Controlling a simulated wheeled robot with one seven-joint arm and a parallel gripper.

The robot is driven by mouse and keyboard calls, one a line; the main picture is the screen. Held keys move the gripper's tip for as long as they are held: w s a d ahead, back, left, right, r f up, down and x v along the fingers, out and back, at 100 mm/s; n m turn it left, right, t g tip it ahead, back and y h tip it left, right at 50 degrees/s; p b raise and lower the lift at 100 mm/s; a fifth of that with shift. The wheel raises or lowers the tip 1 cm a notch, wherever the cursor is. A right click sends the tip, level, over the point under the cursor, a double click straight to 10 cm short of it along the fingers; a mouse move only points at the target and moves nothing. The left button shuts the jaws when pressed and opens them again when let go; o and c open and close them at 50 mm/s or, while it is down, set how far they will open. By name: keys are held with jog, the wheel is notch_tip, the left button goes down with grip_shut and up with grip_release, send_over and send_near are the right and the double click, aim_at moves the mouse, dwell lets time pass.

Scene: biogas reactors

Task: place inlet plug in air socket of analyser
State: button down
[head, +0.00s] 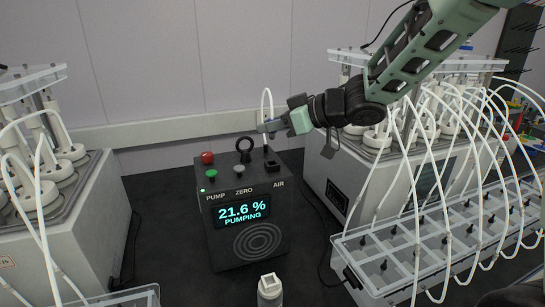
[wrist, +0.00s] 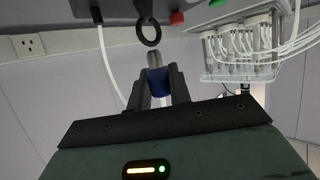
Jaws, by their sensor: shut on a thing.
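The analyser (head: 245,220) is a dark box with a lit display reading 21.6 % PUMPING and the labels PUMP, ZERO and AIR. A black block (head: 271,160) stands on its top behind the AIR label; the socket opening cannot be made out. My gripper (head: 269,126) is above this block, apart from the analyser. In the wrist view my gripper (wrist: 158,82) is shut on the inlet plug (wrist: 160,80), which has a blue body and a grey metal tip. The tip points towards the analyser. A white tube (head: 267,100) loops beside my fingers.
A black ring (head: 245,147), a red button (head: 207,158) and a green knob (head: 212,173) rise from the analyser's top. Reactor units with white tubes stand left (head: 75,225) and right (head: 330,165). A bottle (head: 269,287) stands in front.

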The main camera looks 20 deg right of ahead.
notch_tip(320, 180, down, 8)
jog(key=shift+r+b, duration=0.1)
jog(key=shift+b, duration=0.2)
jog(key=c, duration=1.3)
grip_release()
